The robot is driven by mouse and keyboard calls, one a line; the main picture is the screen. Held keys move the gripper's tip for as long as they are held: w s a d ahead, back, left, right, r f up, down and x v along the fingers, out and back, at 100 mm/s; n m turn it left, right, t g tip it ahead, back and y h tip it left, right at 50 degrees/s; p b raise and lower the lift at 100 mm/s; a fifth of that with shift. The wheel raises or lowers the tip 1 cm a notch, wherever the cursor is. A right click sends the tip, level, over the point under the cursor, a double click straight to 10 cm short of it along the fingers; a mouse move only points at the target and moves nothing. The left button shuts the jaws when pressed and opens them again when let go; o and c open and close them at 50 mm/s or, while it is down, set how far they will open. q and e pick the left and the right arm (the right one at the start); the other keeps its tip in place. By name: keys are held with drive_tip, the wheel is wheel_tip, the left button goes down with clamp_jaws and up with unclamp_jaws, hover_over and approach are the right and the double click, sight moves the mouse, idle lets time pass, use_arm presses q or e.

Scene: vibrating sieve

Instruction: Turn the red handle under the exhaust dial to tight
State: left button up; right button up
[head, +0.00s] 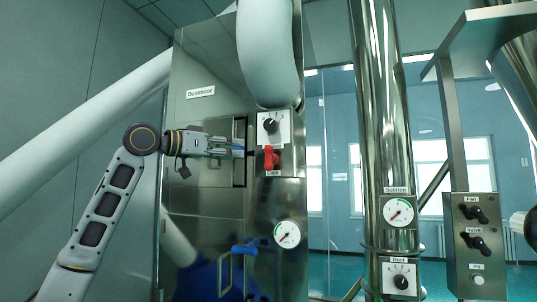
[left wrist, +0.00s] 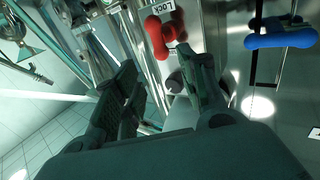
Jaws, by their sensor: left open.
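The red handle (head: 271,158) sits on the steel cabinet front, directly under a white dial plate with a black knob (head: 269,125). In the left wrist view the red handle (left wrist: 165,36) shows at the top, beside a label reading "Lock". My left gripper (head: 238,148) is open and empty, just left of the handle and apart from it in the head view. In the left wrist view its two fingers (left wrist: 163,80) are spread, with the handle beyond their tips. The dial's lettering is too small to read. My right gripper does not show.
A blue handle (head: 249,246) and a round gauge (head: 287,234) sit lower on the cabinet (head: 200,120). A thick pale pipe (head: 268,50) comes down above the dial. A steel column (head: 385,120) with gauges and a switch box (head: 477,245) stand at the right.

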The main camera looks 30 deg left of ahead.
sight(269, 153)
use_arm(q)
drive_tip(key=p+x, duration=0.4)
drive_tip(key=x, duration=0.9)
drive_tip(key=shift+w+d, duration=0.1)
drive_tip(key=shift+w, duration=0.2)
clamp_jaws()
